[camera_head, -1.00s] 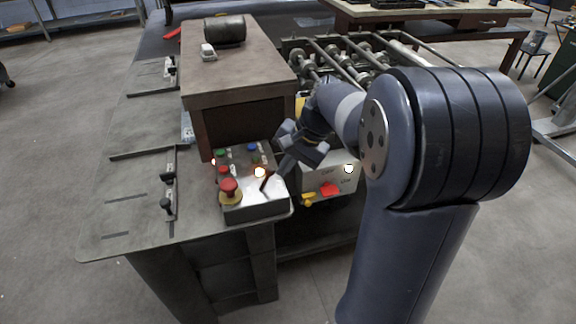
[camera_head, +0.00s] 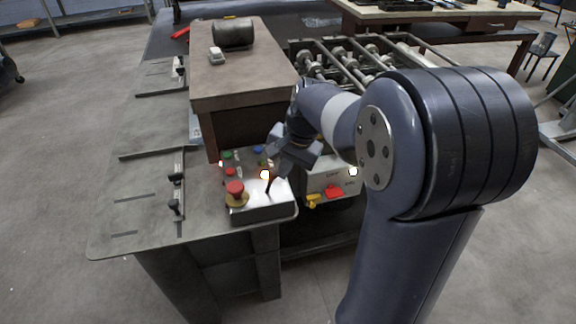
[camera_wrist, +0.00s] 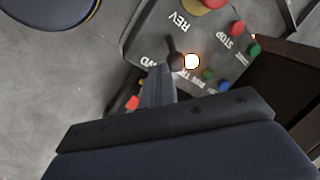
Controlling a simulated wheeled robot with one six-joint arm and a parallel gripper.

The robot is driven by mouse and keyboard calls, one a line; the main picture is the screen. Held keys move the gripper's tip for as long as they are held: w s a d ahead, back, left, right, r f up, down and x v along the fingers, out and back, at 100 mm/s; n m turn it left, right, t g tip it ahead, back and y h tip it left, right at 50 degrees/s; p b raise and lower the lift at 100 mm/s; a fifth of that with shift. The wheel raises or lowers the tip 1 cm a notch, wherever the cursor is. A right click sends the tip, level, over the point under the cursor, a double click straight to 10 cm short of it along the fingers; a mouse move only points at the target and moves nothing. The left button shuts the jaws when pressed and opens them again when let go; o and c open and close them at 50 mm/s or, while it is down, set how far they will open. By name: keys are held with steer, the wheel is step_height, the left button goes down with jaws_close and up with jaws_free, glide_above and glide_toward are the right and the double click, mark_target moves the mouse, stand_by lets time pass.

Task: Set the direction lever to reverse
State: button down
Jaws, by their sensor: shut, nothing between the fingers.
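The direction lever (camera_head: 268,185) is a short black stick on the sloped control box (camera_head: 262,212). In the wrist view the lever (camera_wrist: 174,48) stands beside a lit round lamp (camera_wrist: 192,61), between the REV lettering and a partly covered label ending in WD. Which setting it is in I cannot tell for sure. My gripper (camera_head: 279,170) is shut and empty, at the lever's right and just behind it in the head view. In the wrist view my gripper (camera_wrist: 160,72) points at the lever's foot; whether they touch is unclear.
A red mushroom button (camera_head: 235,188) on a yellow base sits left of the lever. Small green, red and blue buttons lie behind. A grey box with a red-and-yellow switch (camera_head: 334,191) stands to the right. A brown cabinet (camera_head: 240,85) rises behind the panel.

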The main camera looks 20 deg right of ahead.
mark_target(271, 175)
steer(key=shift+a+r+h+p, duration=0.3)
steer(key=shift+a+h+p, duration=0.15)
steer(key=shift+a+h, duration=0.15)
steer(key=shift+a+r+h+p, duration=0.25)
steer(key=shift+a+h+p, duration=0.2)
steer(key=shift+a+h, duration=0.15)
steer(key=a+h, duration=0.2)
steer(key=h, duration=0.1)
steer(key=shift+a, duration=0.15)
steer(key=shift+r, duration=0.15)
steer(key=shift+r+p, duration=0.65)
